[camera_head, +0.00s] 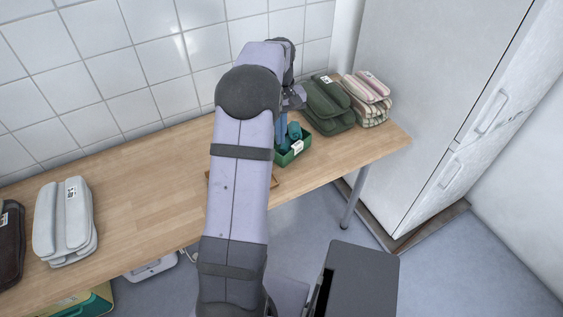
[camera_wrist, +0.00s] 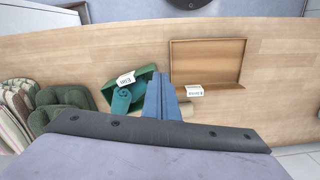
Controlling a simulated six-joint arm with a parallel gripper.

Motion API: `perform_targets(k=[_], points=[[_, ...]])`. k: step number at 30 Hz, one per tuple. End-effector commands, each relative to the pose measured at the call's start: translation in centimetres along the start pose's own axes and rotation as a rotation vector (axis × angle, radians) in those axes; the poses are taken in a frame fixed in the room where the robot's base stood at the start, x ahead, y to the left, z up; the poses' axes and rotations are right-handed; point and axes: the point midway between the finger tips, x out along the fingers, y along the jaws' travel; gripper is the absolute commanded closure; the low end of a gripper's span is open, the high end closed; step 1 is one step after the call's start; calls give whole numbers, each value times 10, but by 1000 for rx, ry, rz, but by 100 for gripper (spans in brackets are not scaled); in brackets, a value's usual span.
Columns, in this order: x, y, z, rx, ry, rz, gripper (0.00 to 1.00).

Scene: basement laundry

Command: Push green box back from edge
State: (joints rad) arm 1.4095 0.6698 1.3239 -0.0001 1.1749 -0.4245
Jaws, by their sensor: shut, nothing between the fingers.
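The green box (camera_head: 289,158) stands on the wooden table near its front edge, with teal items inside and a white label on its side. In the wrist view the green box (camera_wrist: 147,73) sits slightly turned, with bare wood between it and the table edge. My gripper (camera_wrist: 160,80) is shut and empty; its blue fingers are right beside the box's right side in the wrist view. I cannot tell whether they touch it. In the head view my arm hides part of the box's surroundings.
A shallow brown tray (camera_wrist: 208,43) with a label lies beside the box. Folded green stacks (camera_head: 328,105) and striped stacks (camera_head: 367,97) stand at the table's right end. A pale grey stack (camera_head: 65,220) is at the left. A tiled wall (camera_head: 110,70) is behind; the middle-left tabletop is clear.

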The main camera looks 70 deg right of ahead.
Motion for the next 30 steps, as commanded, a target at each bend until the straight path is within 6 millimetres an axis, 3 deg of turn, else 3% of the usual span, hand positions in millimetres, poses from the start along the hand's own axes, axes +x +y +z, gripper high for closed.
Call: perform_targets(k=[4, 12, 23, 30], points=[[24, -5, 13, 301, -20, -6, 100], [27, 0, 3, 676, 26, 2, 100], [30, 0, 3, 757, 27, 1, 100], [53, 0, 3, 756, 23, 1, 100]])
